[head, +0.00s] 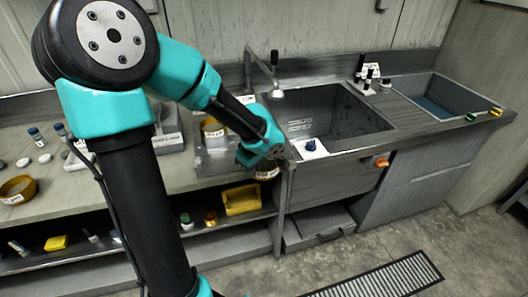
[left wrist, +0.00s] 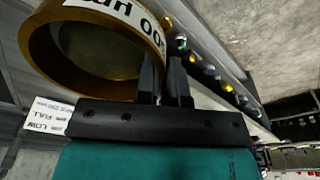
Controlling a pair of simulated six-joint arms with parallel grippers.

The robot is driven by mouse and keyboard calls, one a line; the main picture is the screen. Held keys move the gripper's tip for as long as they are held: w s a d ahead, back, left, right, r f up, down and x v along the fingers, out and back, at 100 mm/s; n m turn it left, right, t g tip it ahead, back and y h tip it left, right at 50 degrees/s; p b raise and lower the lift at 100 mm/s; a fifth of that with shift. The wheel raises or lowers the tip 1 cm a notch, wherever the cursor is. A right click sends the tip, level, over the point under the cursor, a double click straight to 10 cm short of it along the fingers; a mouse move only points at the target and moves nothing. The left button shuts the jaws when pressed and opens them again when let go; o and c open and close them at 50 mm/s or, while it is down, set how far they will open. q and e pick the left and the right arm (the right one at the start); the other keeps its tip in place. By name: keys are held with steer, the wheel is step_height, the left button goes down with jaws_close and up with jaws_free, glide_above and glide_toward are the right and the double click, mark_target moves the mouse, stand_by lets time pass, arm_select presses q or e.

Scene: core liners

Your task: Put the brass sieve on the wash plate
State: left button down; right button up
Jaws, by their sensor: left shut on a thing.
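My left gripper (head: 278,157) is shut on the wall of a brass sieve (head: 266,177), held at the front edge of the counter, left of the sink. In the left wrist view the held sieve (left wrist: 95,20) is a wide brass ring with a white number label, and the fingers (left wrist: 167,82) are at its right side. My gripper and forearm hide part of it in the head view. A grey metal plate (head: 203,166) lies on the counter left of the gripper; I cannot tell for certain that it is the wash plate. My right gripper is not in view.
Another labelled brass ring (head: 213,133) stands at the back of that plate, and one (head: 17,189) lies far left. The sink (head: 335,115) with its tap (head: 273,90) is to the right. A yellow bin (head: 241,200) sits on the lower shelf.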

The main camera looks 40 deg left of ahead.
arm_select(q)
steer(key=w+a, duration=0.3)
steer(key=w+a+f, duration=0.1)
steer(key=w+a, duration=0.2)
steer(key=a, duration=0.1)
steer(key=w+a, duration=0.4)
steer(key=shift+a+f, duration=0.2)
steer(key=shift+a, duration=0.05)
steer(key=shift+w+a, duration=0.2)
steer(key=shift+a, duration=0.1)
steer(key=shift+f, duration=1.8)
steer(key=shift+f, duration=0.1)
steer(key=c, duration=1.2)
jaws_free()
steer(key=shift+c, duration=0.2)
